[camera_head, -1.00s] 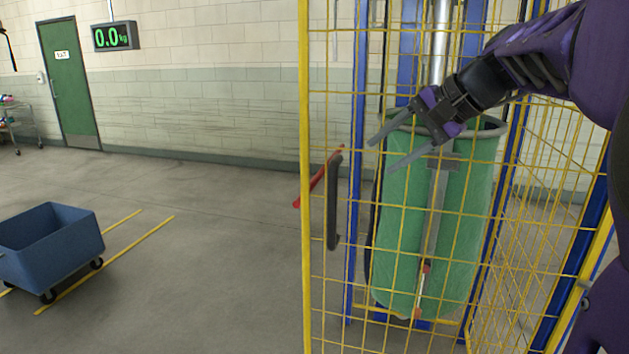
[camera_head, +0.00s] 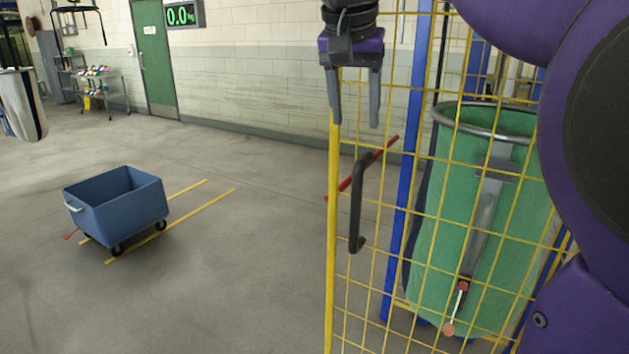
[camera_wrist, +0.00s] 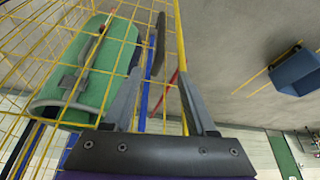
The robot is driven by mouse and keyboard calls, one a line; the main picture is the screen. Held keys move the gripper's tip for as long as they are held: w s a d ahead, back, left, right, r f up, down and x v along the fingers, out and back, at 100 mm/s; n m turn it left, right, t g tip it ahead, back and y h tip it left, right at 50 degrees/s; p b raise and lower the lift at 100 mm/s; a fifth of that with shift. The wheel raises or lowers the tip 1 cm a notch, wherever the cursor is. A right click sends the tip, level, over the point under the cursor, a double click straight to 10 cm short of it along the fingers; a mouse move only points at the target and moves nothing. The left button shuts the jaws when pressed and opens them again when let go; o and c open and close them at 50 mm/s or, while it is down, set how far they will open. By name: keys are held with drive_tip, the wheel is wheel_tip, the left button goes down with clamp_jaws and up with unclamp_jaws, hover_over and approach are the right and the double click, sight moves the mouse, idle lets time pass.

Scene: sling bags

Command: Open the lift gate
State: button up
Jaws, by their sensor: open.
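The lift gate (camera_head: 332,240) is a yellow wire-mesh panel in the right half of the head view. It looks shut in front of a green sling bag (camera_head: 480,210). A dark vertical handle (camera_head: 358,205) is fixed near the gate's left edge. My gripper (camera_head: 354,122) points down just above the handle, open and empty, with its fingers apart. In the wrist view, the handle (camera_wrist: 160,45) shows beyond the fingertips, close to the yellow gate post (camera_wrist: 179,45). I cannot tell how far the fingers are from the mesh.
A red bar (camera_head: 370,165) slants behind the handle. A blue wheeled cart (camera_head: 118,205) stands on the floor at left, by yellow floor lines. A trolley (camera_head: 100,90) stands near the green door (camera_head: 153,55).

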sight(357, 175)
drive_tip(key=b+x, duration=0.2)
drive_tip(key=x, duration=1.5)
drive_tip(key=shift+s+a+b, duration=0.1)
drive_tip(key=shift+s+b, duration=0.05)
drive_tip(key=shift+b, duration=0.25)
clamp_jaws()
idle(0.4)
